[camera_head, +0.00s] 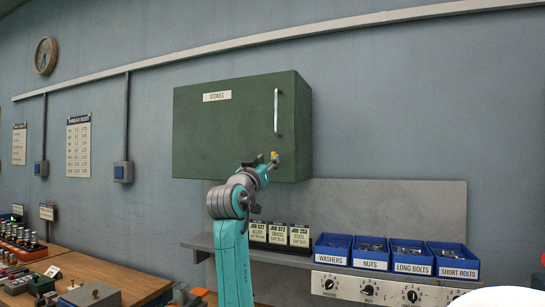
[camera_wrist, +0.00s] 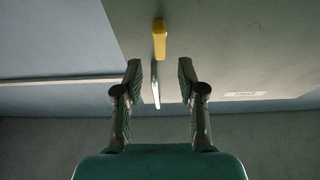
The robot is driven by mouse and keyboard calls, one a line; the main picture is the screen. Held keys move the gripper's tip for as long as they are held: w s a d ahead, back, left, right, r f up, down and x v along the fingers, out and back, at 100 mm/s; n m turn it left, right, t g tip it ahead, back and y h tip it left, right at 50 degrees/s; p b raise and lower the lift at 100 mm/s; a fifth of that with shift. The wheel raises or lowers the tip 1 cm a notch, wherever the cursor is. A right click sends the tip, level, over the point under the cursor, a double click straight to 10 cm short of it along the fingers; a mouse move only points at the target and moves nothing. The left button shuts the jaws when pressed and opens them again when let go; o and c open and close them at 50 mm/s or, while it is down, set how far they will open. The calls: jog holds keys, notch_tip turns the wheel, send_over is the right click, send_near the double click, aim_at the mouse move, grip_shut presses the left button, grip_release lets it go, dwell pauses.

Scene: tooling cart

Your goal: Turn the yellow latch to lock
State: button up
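The yellow latch (camera_head: 275,154) is on the lower right of the green cabinet's door (camera_head: 225,125), below the vertical metal handle (camera_head: 277,112). In the wrist view the latch (camera_wrist: 159,40) is a short yellow bar, its long side running up and down the picture. My gripper (camera_wrist: 160,82) is open, its two fingers apart with nothing between them. The latch shows beyond the fingertips, roughly in line with the gap. In the head view my gripper (camera_head: 266,160) is close to the latch; whether they touch cannot be told.
The cabinet door looks closed. Below are a shelf (camera_head: 300,252) with job cards (camera_head: 278,234) and several blue bins (camera_head: 370,252) of hardware. A bench with tools (camera_head: 110,282) stands at the lower left.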

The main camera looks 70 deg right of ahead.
aim_at(273, 155)
jog(key=shift+x, duration=2.45)
grip_shut()
